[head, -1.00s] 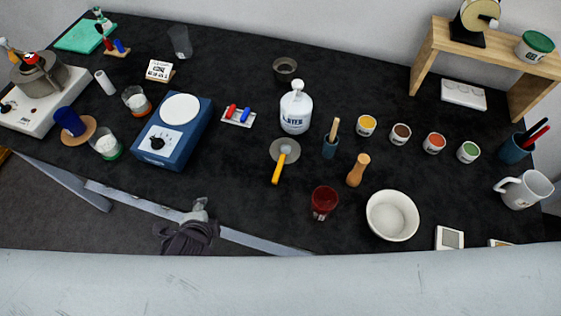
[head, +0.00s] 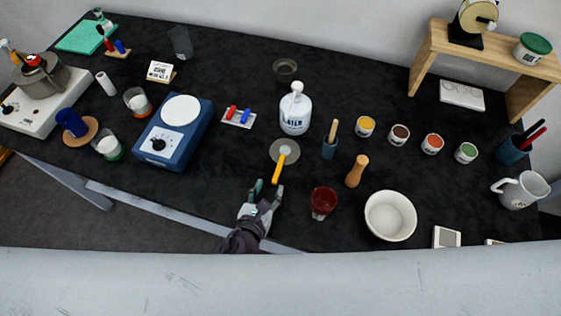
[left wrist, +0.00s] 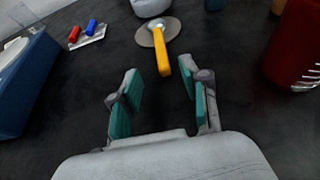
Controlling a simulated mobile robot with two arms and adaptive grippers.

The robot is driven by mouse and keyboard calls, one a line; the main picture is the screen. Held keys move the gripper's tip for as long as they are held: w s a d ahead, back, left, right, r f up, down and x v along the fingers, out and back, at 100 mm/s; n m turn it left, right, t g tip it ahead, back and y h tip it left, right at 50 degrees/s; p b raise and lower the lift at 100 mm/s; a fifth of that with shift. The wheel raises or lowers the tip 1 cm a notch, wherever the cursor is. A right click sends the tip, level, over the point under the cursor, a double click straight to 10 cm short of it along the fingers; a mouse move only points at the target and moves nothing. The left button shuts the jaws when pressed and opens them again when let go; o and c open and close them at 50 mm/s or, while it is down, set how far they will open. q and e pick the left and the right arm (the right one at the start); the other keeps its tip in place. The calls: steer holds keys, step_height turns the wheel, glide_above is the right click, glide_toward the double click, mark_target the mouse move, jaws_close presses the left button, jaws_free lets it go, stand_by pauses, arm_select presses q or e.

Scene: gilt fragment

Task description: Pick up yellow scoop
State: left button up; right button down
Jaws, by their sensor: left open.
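The yellow scoop (head: 280,168) has a yellow handle and a metal head, and its head rests on a round grey-brown disc (head: 292,146). In the left wrist view the scoop's handle (left wrist: 160,62) points toward my gripper. My left gripper (head: 268,188) is open and empty, just in front of the handle's near end. In the left wrist view its teal-padded fingers (left wrist: 163,85) stand apart, with the handle end around the gap between the fingertips. My right gripper is not seen.
A dark red cup (head: 323,203) stands close right of my left gripper. A white bottle (head: 295,112) stands behind the disc. A wooden pestle-like piece (head: 356,171) and a white bowl (head: 390,216) are farther right.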

mark_target(277, 172)
arm_select(q)
steer(key=x, duration=0.3)
steer(key=r+p+x, duration=0.1)
steer(key=x, duration=0.1)
steer(key=shift+w+d+f, duration=0.2)
steer(key=shift+w+d, duration=0.1)
steer(key=shift+w, duration=0.1)
steer(key=shift+w+d+f, duration=0.2)
steer(key=shift+w, duration=0.2)
steer(key=shift+s+a, duration=0.1)
steer(key=shift+c, duration=1.1)
jaws_close()
